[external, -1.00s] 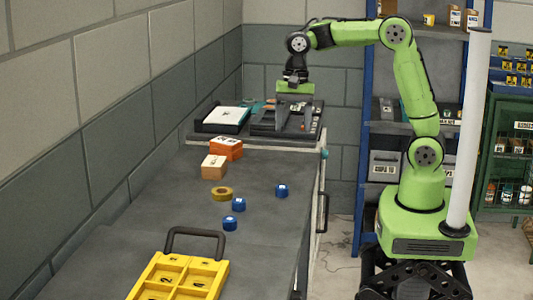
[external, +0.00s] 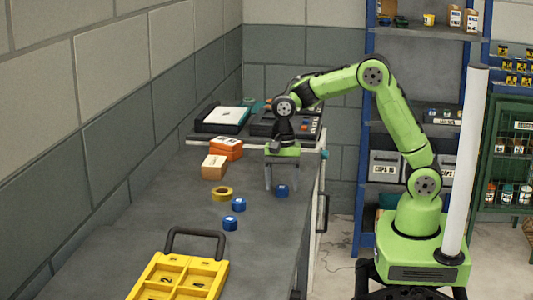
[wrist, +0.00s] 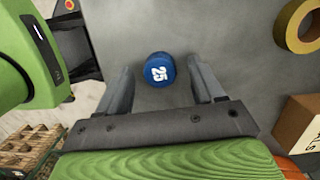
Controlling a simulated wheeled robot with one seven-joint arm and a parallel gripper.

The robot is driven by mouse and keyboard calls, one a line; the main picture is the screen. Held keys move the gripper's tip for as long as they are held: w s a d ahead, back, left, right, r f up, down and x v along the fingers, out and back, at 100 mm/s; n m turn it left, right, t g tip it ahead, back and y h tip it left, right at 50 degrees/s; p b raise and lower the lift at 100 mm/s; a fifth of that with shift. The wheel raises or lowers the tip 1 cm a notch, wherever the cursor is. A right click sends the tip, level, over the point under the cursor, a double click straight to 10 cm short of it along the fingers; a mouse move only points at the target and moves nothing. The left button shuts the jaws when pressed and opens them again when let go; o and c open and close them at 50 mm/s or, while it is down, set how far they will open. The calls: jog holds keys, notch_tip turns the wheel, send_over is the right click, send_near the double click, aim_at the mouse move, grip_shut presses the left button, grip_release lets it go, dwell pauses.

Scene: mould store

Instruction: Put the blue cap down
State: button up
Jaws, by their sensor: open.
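A blue cap (external: 282,191) sits on the grey bench top near its right edge. In the wrist view the same cap (wrist: 160,69), marked 25, appears between my two fingers with a gap on each side. My gripper (external: 281,185) is open, pointing down at this cap; nothing is gripped. How far the fingertips are above the bench is hard to tell. Two more blue caps, one (external: 239,204) and another (external: 230,223), sit to the left and nearer the camera.
A yellow tape roll (external: 222,193), a cardboard box (external: 214,167) and an orange box (external: 227,149) stand left of the gripper. A yellow compartment tray (external: 216,265) with a dark handle is at the front. Black trays lie at the back. Bench between caps and yellow tray is clear.

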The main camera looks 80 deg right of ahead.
jog(key=shift+a+f, duration=0.1)
jog(key=shift+f, duration=0.35)
jog(key=shift+r, duration=0.15)
jog(key=shift+c, duration=0.3)
jog(key=shift+r, duration=0.1)
jog(key=c, duration=1.1)
notch_tip(320, 180, up, 9)
jog(key=p, duration=0.5)
jog(key=shift+c, duration=0.2)
jog(key=r+m+p, duration=0.1)
jog(key=m+p, duration=0.4)
jog(key=p, duration=0.2)
send_over(247, 189)
jog(key=shift+m+t, duration=0.3)
jog(key=shift+t, duration=0.1)
jog(key=f+b, duration=0.3)
jog(key=f, duration=0.7)
jog(key=shift+s, duration=0.2)
